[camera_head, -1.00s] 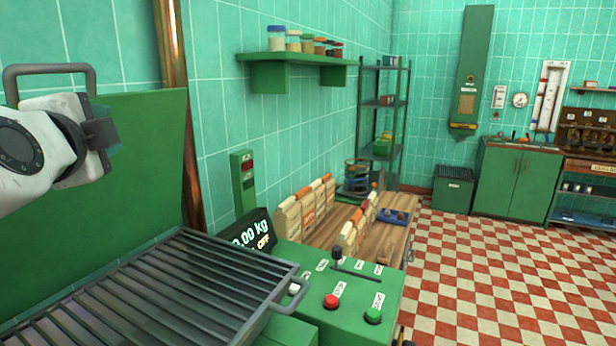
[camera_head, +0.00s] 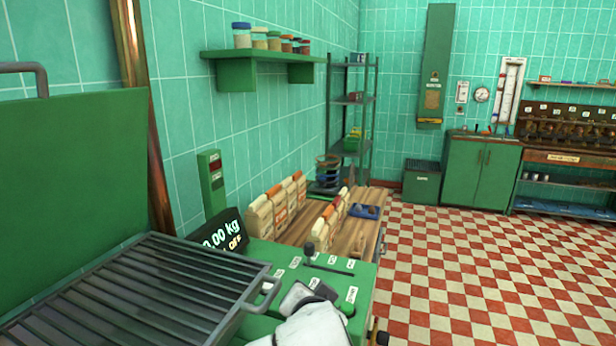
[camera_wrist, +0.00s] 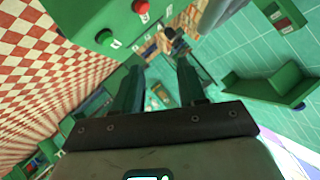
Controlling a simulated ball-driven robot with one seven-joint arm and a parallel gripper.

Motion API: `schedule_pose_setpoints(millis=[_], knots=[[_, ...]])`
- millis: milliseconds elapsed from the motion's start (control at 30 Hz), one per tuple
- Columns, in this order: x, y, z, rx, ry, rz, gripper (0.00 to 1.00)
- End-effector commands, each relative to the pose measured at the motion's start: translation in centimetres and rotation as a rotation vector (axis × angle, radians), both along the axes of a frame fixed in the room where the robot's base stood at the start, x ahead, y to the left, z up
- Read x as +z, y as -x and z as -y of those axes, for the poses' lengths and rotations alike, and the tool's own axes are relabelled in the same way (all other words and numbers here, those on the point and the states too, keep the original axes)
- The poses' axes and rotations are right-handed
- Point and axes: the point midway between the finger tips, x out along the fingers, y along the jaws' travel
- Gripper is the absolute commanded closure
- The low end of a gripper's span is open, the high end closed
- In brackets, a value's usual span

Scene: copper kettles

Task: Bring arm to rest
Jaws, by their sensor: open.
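My arm's white end shows at the bottom of the head view, with my gripper (camera_head: 308,296) in front of the green control panel (camera_head: 356,284). In the wrist view the two dark green fingers of my gripper (camera_wrist: 160,72) stand apart with nothing between them. The panel also shows there (camera_wrist: 92,22), with a red button (camera_wrist: 141,7), a green button (camera_wrist: 104,37) and a black lever knob (camera_wrist: 174,36) beyond the fingers. In the head view my arm hides the buttons. I cannot tell how far the fingers are from the panel.
A dark grate (camera_head: 140,295) with a handle lies left of the panel, below a green lid (camera_head: 70,175). The checkered floor (camera_head: 460,270) at right is clear.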

Motion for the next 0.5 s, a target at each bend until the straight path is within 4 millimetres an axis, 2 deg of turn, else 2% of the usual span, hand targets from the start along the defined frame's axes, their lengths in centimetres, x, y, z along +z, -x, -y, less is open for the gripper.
schedule_pose_setpoints(millis=[33,267,500], knots=[[-1.7,0.7,2.2,0.0,0.036,-0.028,0.59],[-7.9,4.7,10.2,0.049,0.187,-0.157,0.59],[-13.6,11.2,17.5,0.137,0.316,-0.305,0.59]])
